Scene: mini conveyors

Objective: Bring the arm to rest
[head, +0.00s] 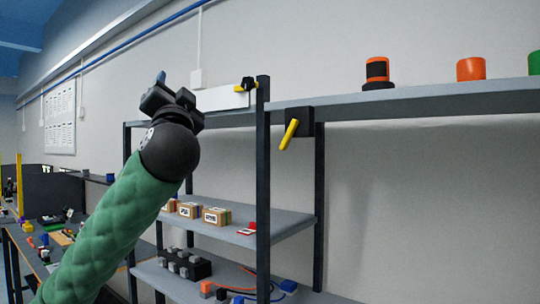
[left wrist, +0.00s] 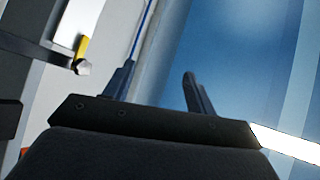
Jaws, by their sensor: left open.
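My left arm, in a green quilted sleeve, rises from the lower left of the head view. Its left gripper (head: 168,90) is raised in front of the wall, by the upper left of the shelf rack. In the left wrist view the left gripper (left wrist: 158,82) has its two fingers apart, with nothing between them. Blue and pale wall or ceiling surfaces lie beyond the fingers. My right gripper is in neither view.
A dark-framed shelf rack (head: 263,150) stands close to the right of my left gripper. Its shelves hold small boxes (head: 215,216) and a dark block (head: 185,263). An orange-black beacon (head: 377,72) and an orange cylinder (head: 471,69) stand on the upper right shelf. A workbench (head: 20,240) is at left.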

